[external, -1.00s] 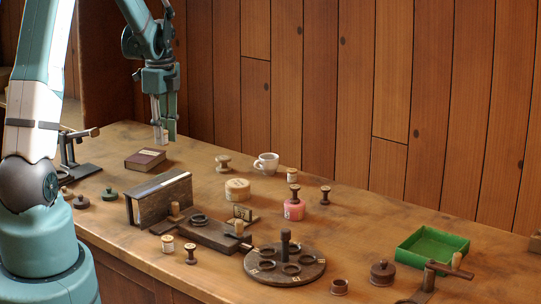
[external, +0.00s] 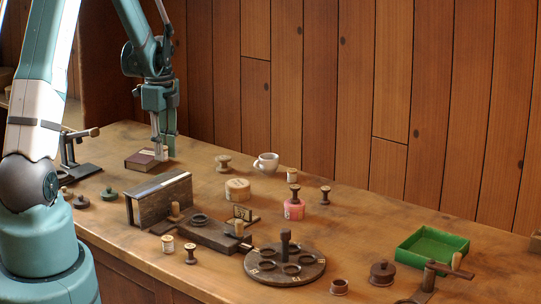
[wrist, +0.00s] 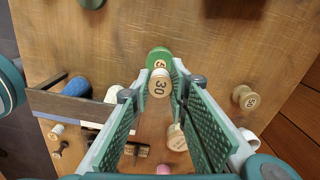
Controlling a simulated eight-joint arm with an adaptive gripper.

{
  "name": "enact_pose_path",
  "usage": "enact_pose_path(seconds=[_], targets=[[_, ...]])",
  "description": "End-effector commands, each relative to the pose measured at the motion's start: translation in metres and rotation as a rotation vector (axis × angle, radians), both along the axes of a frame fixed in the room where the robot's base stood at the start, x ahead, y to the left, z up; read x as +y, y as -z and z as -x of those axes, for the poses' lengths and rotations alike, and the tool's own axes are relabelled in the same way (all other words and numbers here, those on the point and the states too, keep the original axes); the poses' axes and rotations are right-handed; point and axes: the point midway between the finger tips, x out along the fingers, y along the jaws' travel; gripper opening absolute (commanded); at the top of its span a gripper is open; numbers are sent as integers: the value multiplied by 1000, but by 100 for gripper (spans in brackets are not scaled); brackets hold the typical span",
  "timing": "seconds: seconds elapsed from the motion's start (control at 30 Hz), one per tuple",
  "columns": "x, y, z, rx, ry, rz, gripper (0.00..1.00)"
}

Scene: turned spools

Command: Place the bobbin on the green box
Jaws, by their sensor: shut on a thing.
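The green box (external: 432,244) is a shallow open tray at the right end of the bench in the external view. My gripper (external: 164,155) is far from it, at the left, low beside the dark red book. In the wrist view my gripper (wrist: 162,74) is shut on a pale wooden bobbin (wrist: 159,84) marked 30, between the textured pads near the fingertips. A green round spool end (wrist: 159,57) shows just beyond it; whether they touch I cannot tell. The held bobbin is hidden in the external view.
The dark wooden block (external: 160,200), round rack (external: 285,264), pink spool (external: 294,210) and white cup (external: 266,163) stand between my gripper and the green box. A tool with a wooden handle (external: 452,270) lies in front of the box.

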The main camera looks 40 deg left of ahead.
Motion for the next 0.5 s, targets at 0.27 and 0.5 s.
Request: enact_pose_path(seconds=[0.27, 0.5], targets=[[0, 9, 0, 0, 0, 0, 11], [0, 10, 0, 0, 0, 0, 11]])
